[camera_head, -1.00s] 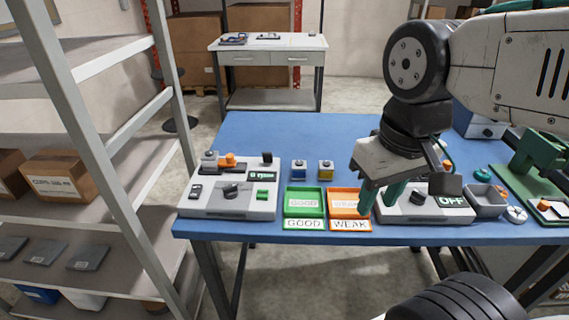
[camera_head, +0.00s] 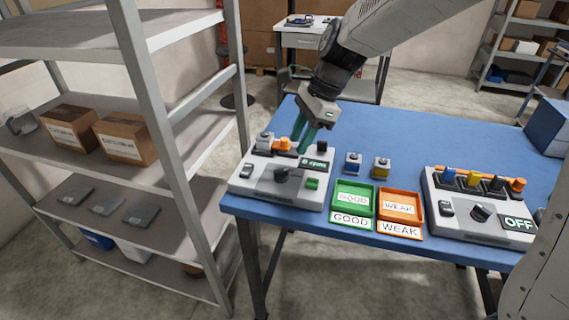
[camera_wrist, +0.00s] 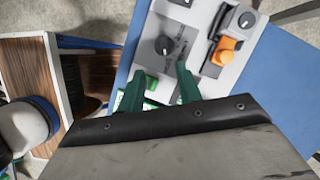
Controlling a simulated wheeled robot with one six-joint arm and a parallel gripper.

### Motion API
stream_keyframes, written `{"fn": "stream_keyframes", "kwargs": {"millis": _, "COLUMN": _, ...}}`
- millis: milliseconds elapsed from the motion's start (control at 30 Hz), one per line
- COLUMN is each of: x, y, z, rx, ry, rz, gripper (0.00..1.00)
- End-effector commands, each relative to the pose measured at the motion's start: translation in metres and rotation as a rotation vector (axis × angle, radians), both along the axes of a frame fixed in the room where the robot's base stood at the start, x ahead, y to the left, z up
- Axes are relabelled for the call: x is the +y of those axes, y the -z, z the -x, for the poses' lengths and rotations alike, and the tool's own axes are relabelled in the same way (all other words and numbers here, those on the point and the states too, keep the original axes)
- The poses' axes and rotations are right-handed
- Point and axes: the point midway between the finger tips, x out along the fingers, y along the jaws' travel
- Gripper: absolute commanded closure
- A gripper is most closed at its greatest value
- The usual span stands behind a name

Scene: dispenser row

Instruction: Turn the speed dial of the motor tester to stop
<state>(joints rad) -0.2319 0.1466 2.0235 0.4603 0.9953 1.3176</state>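My gripper (camera_head: 304,139) is over the tester's back part, green fingers apart and empty. In the wrist view my gripper (camera_wrist: 161,72) shows the dial beyond its fingertips, apart from them.
A green GOOD tray (camera_head: 372,206) and an orange WEAK tray (camera_head: 420,211) lie right of the tester. Another grey device (camera_head: 455,221) shows OFF. A metal shelf (camera_head: 178,150) stands close on the left.

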Motion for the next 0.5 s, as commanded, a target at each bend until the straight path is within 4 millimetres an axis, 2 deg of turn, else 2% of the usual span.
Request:
{"fn": "stream_keyframes", "kwargs": {"millis": 133, "x": 0.010, "y": 0.012, "z": -0.007, "rx": 0.027, "ry": 0.047, "rz": -0.006, "gripper": 0.65}}
{"fn": "stream_keyframes", "kwargs": {"millis": 500, "x": 0.031, "y": 0.063, "z": -0.003, "rx": 0.028, "ry": 0.047, "rz": -0.005, "gripper": 0.65}}
